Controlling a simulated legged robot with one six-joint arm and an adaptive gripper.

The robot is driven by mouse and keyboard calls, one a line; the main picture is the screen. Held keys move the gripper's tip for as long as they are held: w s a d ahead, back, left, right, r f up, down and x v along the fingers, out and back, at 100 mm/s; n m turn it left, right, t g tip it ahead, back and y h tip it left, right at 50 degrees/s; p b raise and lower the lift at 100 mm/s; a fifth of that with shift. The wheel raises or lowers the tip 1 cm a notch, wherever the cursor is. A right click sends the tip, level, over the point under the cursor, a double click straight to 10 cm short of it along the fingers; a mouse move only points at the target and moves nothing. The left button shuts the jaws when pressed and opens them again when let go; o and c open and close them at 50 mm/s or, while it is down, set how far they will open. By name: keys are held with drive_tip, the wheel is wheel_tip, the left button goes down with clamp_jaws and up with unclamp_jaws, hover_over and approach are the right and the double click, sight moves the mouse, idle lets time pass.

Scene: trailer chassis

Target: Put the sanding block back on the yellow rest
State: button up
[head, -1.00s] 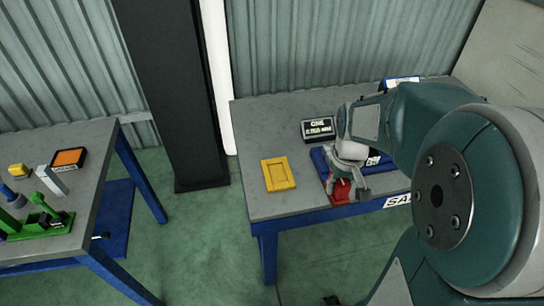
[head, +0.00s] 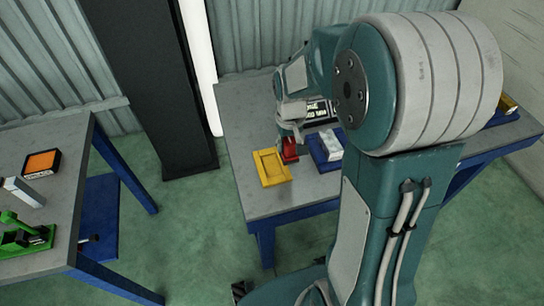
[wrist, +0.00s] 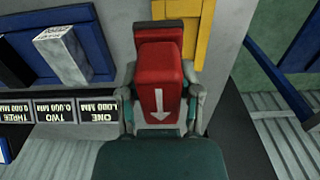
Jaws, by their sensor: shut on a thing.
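The red sanding block (wrist: 158,75) is between the fingers of my gripper (wrist: 162,108) in the wrist view, with a white arrow on its face. In the head view the red block (head: 289,151) shows under my gripper (head: 291,137), just right of the yellow rest (head: 271,168). The rest lies flat on the grey table with its recess empty. Its edge also shows behind the block in the wrist view (wrist: 193,45). The block hides part of the rest there. I cannot tell whether the block touches the table.
A blue tray (head: 317,151) with a pale block (head: 330,143) lies right of the sanding block. A dark display (wrist: 65,110) stands near the table's back. A second table (head: 58,205) at left holds green and orange items. Table surface (head: 265,205) before the rest is clear.

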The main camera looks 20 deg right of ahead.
drive_tip(key=w+a+f, duration=0.2)
drive_tip(key=f, duration=0.1)
drive_tip(key=w+a+f, duration=0.1)
drive_tip(key=f, duration=0.1)
drive_tip(key=shift+w+a+f, duration=0.1)
drive_tip(key=shift+f, duration=0.05)
drive_tip(key=shift+w+a+f, duration=0.1)
drive_tip(key=shift+w+f, duration=0.05)
drive_tip(key=shift+f, duration=1.65)
drive_tip(key=o, duration=1)
drive_tip(key=shift+f, duration=0.1)
wheel_tip(320, 180, up, 12)
drive_tip(key=s+r+t, duration=0.2)
drive_tip(key=s+r, duration=0.2)
drive_tip(key=s, duration=0.3)
drive_tip(key=s+r+t, duration=0.1)
drive_tip(key=s+r, duration=0.4)
drive_tip(key=s, duration=0.1)
drive_tip(key=s+r+t, duration=0.2)
drive_tip(key=s+r, duration=0.2)
drive_tip(key=s, duration=0.3)
drive_tip(key=shift+s+r+t, duration=0.2)
drive_tip(key=shift+s+t, duration=0.1)
